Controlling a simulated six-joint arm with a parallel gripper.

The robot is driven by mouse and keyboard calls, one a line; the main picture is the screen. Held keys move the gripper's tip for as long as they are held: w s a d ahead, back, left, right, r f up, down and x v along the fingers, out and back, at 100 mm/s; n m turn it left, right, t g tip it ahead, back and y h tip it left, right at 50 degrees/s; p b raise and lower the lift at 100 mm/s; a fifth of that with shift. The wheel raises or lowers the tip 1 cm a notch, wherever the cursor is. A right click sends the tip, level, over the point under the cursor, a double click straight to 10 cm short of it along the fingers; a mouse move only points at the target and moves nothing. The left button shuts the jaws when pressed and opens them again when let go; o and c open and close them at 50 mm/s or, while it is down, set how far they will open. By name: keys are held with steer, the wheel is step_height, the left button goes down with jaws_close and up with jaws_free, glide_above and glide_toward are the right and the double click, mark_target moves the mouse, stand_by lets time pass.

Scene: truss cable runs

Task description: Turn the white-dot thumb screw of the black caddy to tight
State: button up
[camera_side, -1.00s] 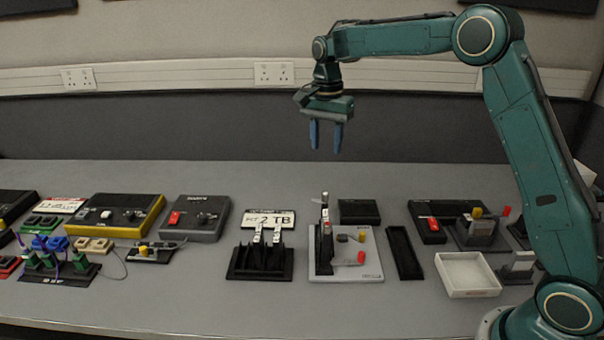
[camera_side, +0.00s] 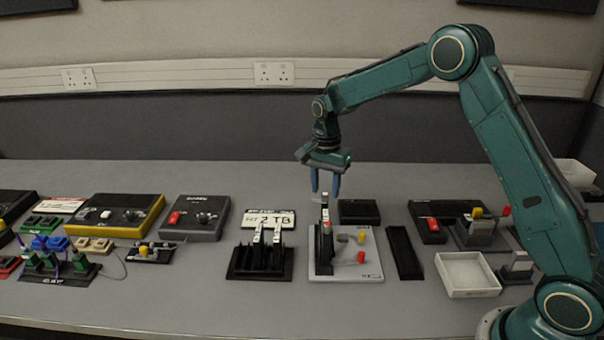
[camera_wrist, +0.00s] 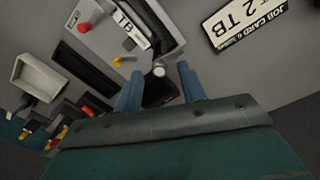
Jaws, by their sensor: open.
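A black caddy (camera_side: 326,252) stands upright on a light grey plate (camera_side: 370,271) in the side view, with a pale strip rising from its top. My gripper (camera_side: 326,190) is open and empty, pointing down just above and behind the caddy's top. In the wrist view my open gripper (camera_wrist: 158,70) has a small round white spot (camera_wrist: 160,70) between its fingertips, beside the caddy's white label (camera_wrist: 130,30). I cannot tell for sure whether this spot is the white-dot thumb screw, nor how far any screw is turned.
The plate also bears a red knob (camera_side: 361,257) and a yellow part (camera_side: 361,237). A black box (camera_side: 358,211) lies behind it. A rack (camera_side: 260,272) with two upright caddies stands left. A black tray (camera_side: 404,254) and white bin (camera_side: 468,274) are right.

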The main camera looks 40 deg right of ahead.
steer(key=shift+f, duration=0.6)
jaws_close()
